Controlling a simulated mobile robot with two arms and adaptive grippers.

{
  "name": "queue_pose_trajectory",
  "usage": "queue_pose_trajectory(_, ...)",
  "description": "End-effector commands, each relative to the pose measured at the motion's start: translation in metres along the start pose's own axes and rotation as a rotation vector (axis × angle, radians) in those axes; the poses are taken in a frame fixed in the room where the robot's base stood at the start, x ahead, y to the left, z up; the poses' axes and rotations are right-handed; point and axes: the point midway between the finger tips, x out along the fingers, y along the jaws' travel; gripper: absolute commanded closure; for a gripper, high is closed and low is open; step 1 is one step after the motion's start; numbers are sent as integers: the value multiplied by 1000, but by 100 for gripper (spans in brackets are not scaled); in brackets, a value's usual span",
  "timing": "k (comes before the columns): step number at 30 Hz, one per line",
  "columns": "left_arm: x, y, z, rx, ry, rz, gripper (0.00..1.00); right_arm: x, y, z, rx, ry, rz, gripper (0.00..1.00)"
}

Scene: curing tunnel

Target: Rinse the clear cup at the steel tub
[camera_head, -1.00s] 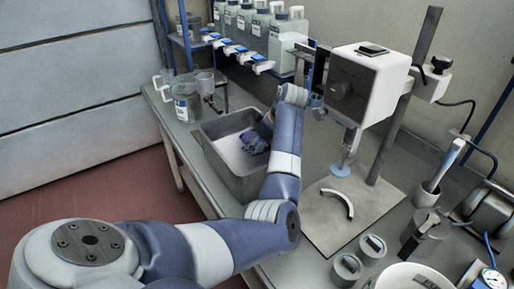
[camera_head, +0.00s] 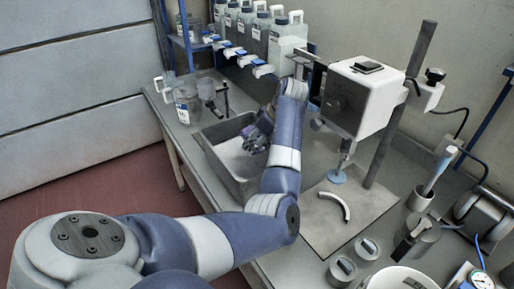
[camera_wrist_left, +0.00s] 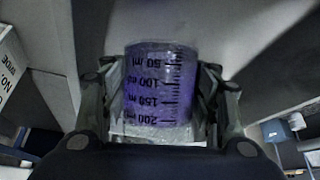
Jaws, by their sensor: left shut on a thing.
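The clear cup (camera_wrist_left: 158,85) shows in the left wrist view, with black volume marks up to 200 ml that appear upside down there. My left gripper (camera_wrist_left: 158,100) is shut on it, a finger on each side. In the head view my left gripper (camera_head: 257,138) is above the right side of the grey steel tub (camera_head: 240,187). There the cup is mostly hidden by the fingers, and I cannot tell its tilt. The tub has a pale inside. My right gripper is not in view.
Large bottles with blue-white taps (camera_head: 263,71) stand on a rack behind the tub. A labelled clear jug (camera_head: 186,104) is at the bench's far left. A white machine (camera_head: 362,95) on a post stands right of my arm.

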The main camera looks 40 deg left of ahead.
Motion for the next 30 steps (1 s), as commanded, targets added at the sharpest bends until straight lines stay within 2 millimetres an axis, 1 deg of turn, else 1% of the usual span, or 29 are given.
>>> queue_pose_trajectory(1,-6,0,-3,-1,1,1,72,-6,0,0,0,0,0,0)
queue_pose_trajectory(30,-59,0,-30,-1,2,2,72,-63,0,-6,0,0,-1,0)
